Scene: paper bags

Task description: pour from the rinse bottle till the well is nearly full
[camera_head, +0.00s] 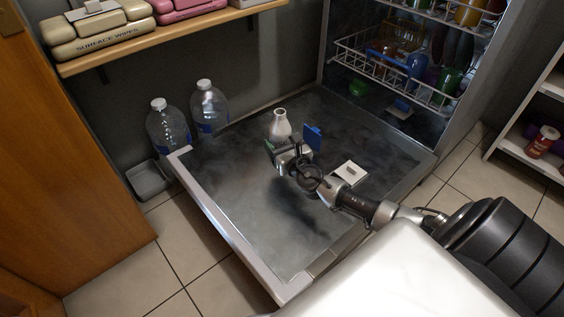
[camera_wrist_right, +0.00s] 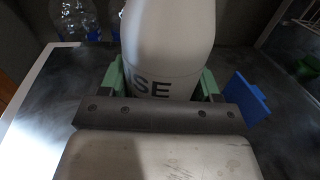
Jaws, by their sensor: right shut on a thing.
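The white rinse bottle (camera_head: 280,127) stands roughly upright with its neck up over the open dishwasher door. In the right wrist view the bottle (camera_wrist_right: 168,40) fills the upper middle, with the letters "SE" showing. My right gripper (camera_head: 283,148) is shut on it, with green finger pads on both sides. A pale dispenser plate (camera_head: 350,173) lies on the door, right of the gripper. The inside of the well is too small to make out. A blue flap (camera_head: 313,137) stands just right of the gripper; what it is attached to is unclear. My left gripper is out of view.
The open door (camera_head: 235,205) has free room left and front. Two clear water bottles (camera_head: 209,106) stand beyond its left edge. The dishwasher rack (camera_head: 400,70) holds colourful dishes at the back. A shelf (camera_head: 165,40) with wipes packs hangs upper left.

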